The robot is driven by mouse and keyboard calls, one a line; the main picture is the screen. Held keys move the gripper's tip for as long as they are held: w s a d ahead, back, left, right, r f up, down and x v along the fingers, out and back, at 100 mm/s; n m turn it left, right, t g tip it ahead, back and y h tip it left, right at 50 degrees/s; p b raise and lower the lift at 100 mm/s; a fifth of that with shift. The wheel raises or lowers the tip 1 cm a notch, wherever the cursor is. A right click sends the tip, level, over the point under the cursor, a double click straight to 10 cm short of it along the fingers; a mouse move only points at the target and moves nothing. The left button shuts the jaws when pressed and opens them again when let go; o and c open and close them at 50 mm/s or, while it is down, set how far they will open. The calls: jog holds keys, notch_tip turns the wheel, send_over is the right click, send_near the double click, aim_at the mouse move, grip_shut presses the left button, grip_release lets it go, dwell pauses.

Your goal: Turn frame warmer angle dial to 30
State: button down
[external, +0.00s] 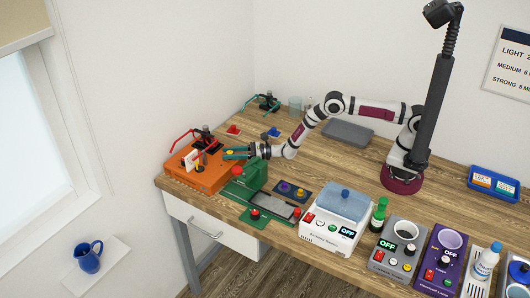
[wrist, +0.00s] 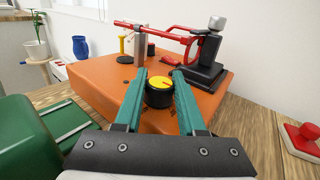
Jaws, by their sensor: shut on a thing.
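The orange box (external: 207,178), which looks like the frame warmer, stands at the table's left end. It fills the middle of the wrist view (wrist: 95,75). A round black dial with a yellow top (wrist: 159,92) sits on its upper face. My gripper (wrist: 159,80) has its two teal fingers on either side of this dial, shut on it. In the external view my gripper (external: 234,153) reaches over the box's right side from the right. Any scale or number around the dial is too small or hidden to read.
A red lever on a black stand (wrist: 205,60) rises behind the dial. A green machine (external: 252,176) stands close beside my gripper. A white device with a blue lid (external: 337,212) is farther right. A red button (wrist: 304,138) lies at the right in the wrist view.

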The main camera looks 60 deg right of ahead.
jog(key=c, duration=0.5)
grip_release()
jog(key=v, duration=1.5)
jog(key=shift+s+d+r, duration=0.1)
jog(key=shift+s+d, duration=0.15)
jog(key=shift+s, duration=0.05)
